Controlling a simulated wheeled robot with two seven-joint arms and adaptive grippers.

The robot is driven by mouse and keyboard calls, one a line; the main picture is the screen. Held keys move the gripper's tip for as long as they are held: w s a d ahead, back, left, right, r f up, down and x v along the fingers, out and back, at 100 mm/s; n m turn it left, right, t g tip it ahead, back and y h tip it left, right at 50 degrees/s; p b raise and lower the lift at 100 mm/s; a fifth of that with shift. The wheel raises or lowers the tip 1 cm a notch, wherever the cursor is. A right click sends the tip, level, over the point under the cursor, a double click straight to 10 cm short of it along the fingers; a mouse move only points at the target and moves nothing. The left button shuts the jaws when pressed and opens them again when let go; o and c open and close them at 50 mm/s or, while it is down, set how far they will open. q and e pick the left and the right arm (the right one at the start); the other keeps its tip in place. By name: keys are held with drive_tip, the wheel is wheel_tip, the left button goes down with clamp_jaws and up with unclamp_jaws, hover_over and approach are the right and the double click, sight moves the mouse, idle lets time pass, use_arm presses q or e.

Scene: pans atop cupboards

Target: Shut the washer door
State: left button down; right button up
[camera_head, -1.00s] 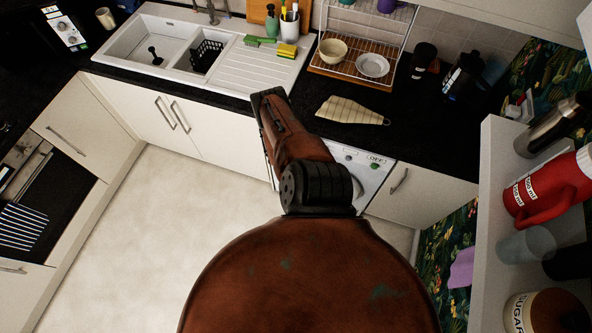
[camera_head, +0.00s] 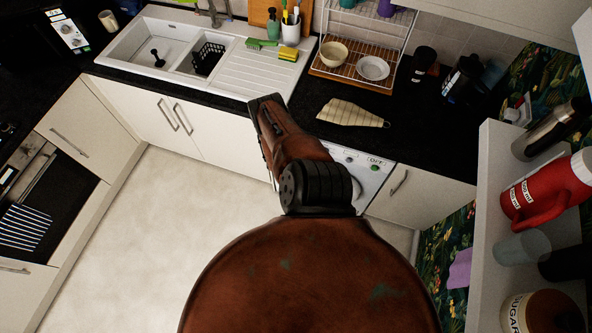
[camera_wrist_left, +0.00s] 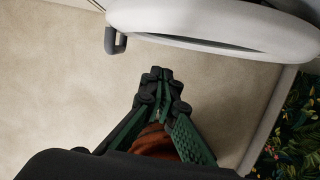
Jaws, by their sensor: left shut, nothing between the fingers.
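The washer (camera_head: 371,184) stands under the counter in the head view. Only part of its white front with a green button shows; my own brown and black body parts hide the rest, and the door cannot be made out there. In the left wrist view, a white rounded rim that looks like the washer door (camera_wrist_left: 215,22) crosses the top, with a grey handle-like piece (camera_wrist_left: 116,42) at its left end. My left gripper (camera_wrist_left: 160,73) is shut and empty, below this rim in the picture and apart from it. The head view shows neither gripper.
Pale floor (camera_head: 165,240) lies open left of my body. A black counter (camera_head: 420,140) holds a striped cloth (camera_head: 350,112) and a dish rack (camera_head: 350,65). At right, a white shelf (camera_head: 487,215) holds a red jug (camera_head: 555,190) and other containers.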

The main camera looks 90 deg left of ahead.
use_arm(q)
drive_tip(key=d+p+v, duration=0.1)
drive_tip(key=v, duration=0.9)
drive_tip(key=shift+s, duration=0.25)
